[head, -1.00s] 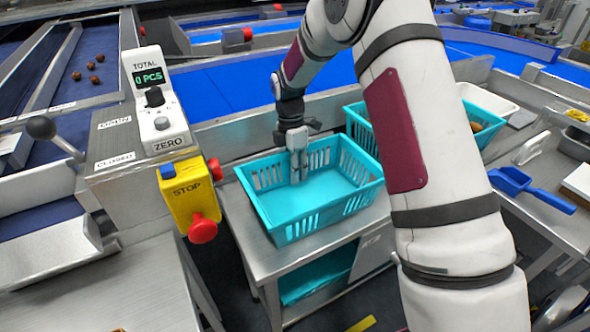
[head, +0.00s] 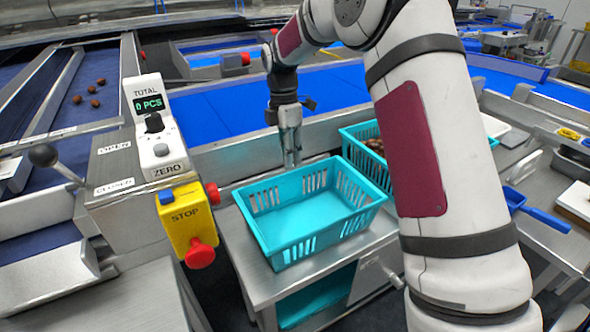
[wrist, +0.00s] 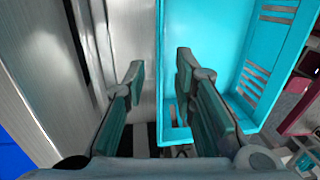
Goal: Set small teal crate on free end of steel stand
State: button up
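The small teal crate (head: 305,250) is empty and sits upright on the steel stand (head: 246,262), filling most of the top that shows. My gripper (head: 291,163) is just behind the crate's back wall in the head view. In the wrist view the crate (wrist: 212,30) fills the right side, with bare steel (wrist: 140,20) to its left.
A second teal crate (head: 350,142) with brown contents stands behind, partly hidden by my arm. A yellow stop box (head: 186,218) with a red button and a counter panel (head: 158,130) are left of the stand. A blue scoop (head: 540,217) lies at right.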

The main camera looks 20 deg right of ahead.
jog(key=s+r+m+t, duration=0.2)
jog(key=s+r+m, duration=0.7)
jog(key=s+r, duration=0.8)
jog(key=s+f+m, duration=0.1)
jog(key=s+m, duration=0.2)
jog(key=s, duration=0.5)
jog(key=s+f+m+t, duration=0.1)
jog(key=s+m, duration=0.3)
jog(key=s, duration=0.4)
jog(key=s+f+m, duration=0.3)
jog(key=s+m, duration=0.1)
jog(key=s, duration=0.4)
jog(key=shift+s+d+t+y, duration=0.15)
jog(key=shift+s+t+y, duration=0.15)
notch_tip(320, 180, up, 11)
jog(key=t+p, duration=0.2)
jog(key=p, duration=0.7)
jog(key=shift+d+p, duration=0.15)
jog(key=shift+p, duration=0.2)
